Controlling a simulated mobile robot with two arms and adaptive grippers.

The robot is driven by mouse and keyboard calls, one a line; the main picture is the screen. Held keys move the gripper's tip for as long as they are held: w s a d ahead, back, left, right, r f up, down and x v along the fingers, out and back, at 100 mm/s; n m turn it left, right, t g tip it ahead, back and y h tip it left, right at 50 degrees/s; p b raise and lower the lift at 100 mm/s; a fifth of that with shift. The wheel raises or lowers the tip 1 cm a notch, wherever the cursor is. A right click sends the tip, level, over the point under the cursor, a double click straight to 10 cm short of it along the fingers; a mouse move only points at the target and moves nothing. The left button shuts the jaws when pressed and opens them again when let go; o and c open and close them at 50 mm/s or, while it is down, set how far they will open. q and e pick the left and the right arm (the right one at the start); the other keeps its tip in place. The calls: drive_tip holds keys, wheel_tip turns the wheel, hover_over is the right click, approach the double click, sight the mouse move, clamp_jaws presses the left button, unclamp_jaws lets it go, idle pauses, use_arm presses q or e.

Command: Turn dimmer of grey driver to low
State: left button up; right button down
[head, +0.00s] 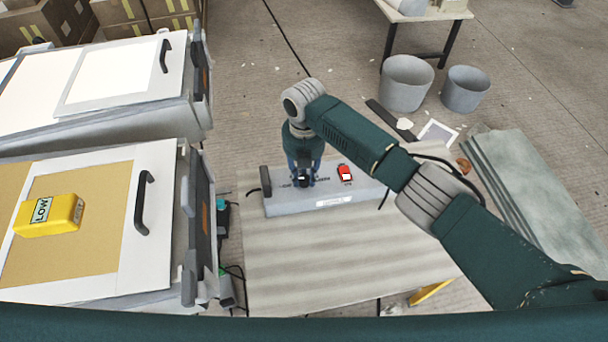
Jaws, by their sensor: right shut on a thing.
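The grey driver (335,202) is a long grey box lying on the table, with dark lettering, a white label and a red switch (345,173) on its top. My right gripper (303,184) points down onto the left part of the driver's top, just left of the red switch. It is shut on what appears to be the dimmer knob, which the fingers mostly hide. The knob's setting cannot be read. A yellow block (48,216) with a "LOW" label sits on the left lightbox-like unit. My left gripper is not in view.
The table (330,265) is bare in front of the driver. Two hinged units with black handles (142,203) stand at the left. Cables hang between them and the table. Grey buckets (407,84) and stacked grey sheets (535,190) are on the floor at right.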

sight(304, 178)
drive_tip(key=shift+n, duration=0.5)
drive_tip(key=c, duration=1.4)
unclamp_jaws()
drive_tip(key=shift+r, duration=0.2)
wheel_tip(304, 178, up, 12)
drive_tip(key=shift+f, duration=0.2)
